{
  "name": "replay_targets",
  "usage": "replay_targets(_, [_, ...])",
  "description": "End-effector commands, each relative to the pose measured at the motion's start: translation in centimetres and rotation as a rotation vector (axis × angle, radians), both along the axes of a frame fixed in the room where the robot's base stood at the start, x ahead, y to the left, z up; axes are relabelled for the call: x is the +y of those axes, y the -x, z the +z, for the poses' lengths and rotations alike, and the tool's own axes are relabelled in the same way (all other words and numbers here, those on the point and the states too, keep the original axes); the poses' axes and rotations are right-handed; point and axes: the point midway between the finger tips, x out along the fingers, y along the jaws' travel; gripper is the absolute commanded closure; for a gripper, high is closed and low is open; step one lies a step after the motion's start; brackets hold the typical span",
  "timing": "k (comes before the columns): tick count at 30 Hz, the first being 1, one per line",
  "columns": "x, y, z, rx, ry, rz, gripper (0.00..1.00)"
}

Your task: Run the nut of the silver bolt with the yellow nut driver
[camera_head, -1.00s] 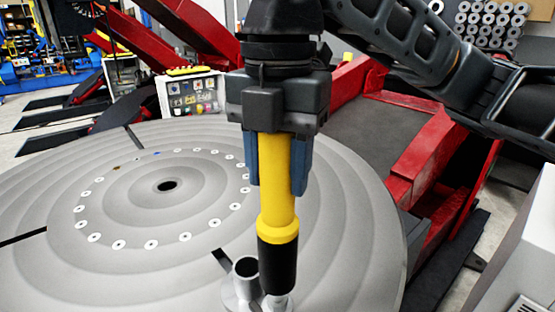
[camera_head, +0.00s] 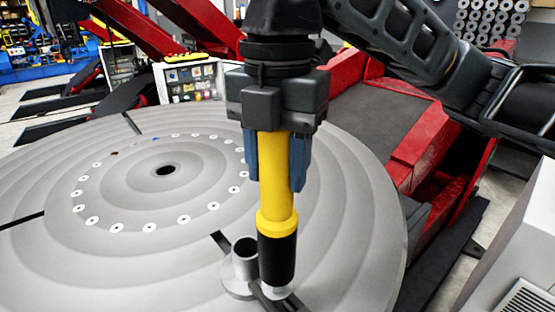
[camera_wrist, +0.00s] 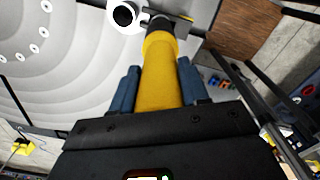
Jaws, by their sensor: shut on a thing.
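My gripper (camera_head: 275,182) is shut on the yellow nut driver (camera_head: 277,190), with a blue finger on each side of its shaft. The driver points downward with its black socket end (camera_head: 277,258) over the near part of the grey disc. A small silver piece (camera_head: 281,293) shows just under the socket; the socket hides most of it, so I cannot tell whether it is the bolt or its nut, or how far the socket covers it. In the wrist view the driver (camera_wrist: 160,75) also lies between the fingers, its tip partly seen.
A hollow grey tube on a round foot (camera_head: 245,262) stands close left of the socket. Dark bars (camera_head: 262,298) lie by the tip. The broad disc (camera_head: 60,265) has a ring of white-rimmed holes. Red machinery (camera_head: 440,150) stands behind at right.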

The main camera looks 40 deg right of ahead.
Motion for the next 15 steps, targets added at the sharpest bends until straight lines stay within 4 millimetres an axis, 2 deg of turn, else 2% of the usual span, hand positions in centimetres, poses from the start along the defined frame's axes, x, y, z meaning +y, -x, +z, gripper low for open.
replay_targets(15, [-0.01,0.0,0.19,0.0,0.0,-0.184,0.92])
